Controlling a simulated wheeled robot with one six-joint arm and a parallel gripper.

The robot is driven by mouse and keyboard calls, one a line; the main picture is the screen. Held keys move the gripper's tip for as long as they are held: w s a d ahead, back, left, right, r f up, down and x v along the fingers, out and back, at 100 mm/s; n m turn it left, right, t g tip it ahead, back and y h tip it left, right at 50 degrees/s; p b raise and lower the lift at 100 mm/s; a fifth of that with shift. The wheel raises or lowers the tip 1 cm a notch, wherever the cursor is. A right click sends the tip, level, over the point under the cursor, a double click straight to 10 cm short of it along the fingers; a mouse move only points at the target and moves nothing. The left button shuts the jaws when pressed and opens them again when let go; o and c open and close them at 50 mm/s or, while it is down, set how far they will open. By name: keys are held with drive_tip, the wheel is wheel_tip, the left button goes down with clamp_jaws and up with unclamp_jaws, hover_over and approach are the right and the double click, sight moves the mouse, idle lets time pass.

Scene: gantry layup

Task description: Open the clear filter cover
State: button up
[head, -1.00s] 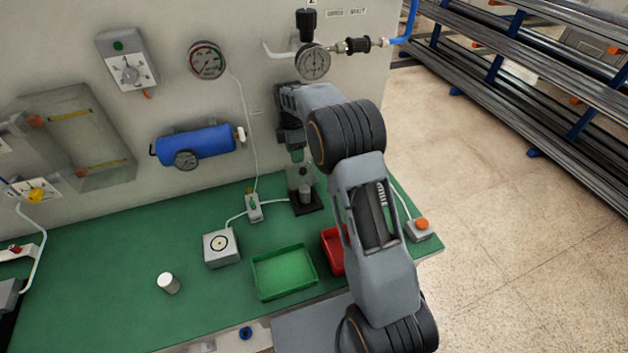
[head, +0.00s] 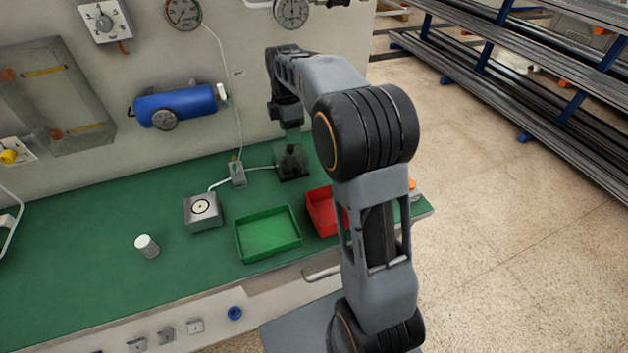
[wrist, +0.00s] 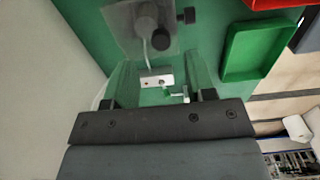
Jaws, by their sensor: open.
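A clear box-like cover (head: 55,92) with orange knobs and yellow strips inside is on the wall at the left of the head view. It looks closed, and I cannot tell for sure that it is the filter cover. My gripper (head: 291,137) points down above a small dark stand (head: 292,168) at the back of the green bench, well right of that cover. In the wrist view my gripper (wrist: 160,82) is open. A small grey connector block (wrist: 157,78) shows between the fingers, with nothing held. The stand's clear plate and dark knobs (wrist: 148,28) lie beyond them.
On the bench (head: 85,225) are a green tray (head: 268,250), a red tray (head: 320,212), a grey box with a round disc (head: 202,212) and a white cylinder (head: 147,246). A blue tank (head: 175,104) is on the wall between the cover and my arm.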

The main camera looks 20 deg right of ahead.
wheel_tip(320, 180, up, 10)
drive_tip(key=f, duration=0.1)
drive_tip(key=s+f+m+p, duration=0.25)
drive_tip(key=f+m, duration=0.35)
drive_tip(key=m, duration=0.4)
drive_tip(key=s+f+m+t+p, duration=0.1)
drive_tip(key=s+m, duration=0.7)
drive_tip(key=s, duration=0.8)
drive_tip(key=shift+s+a+f+t+p, duration=0.25)
drive_tip(key=shift+a+f+t+p, duration=0.2)
drive_tip(key=shift+p, duration=0.45)
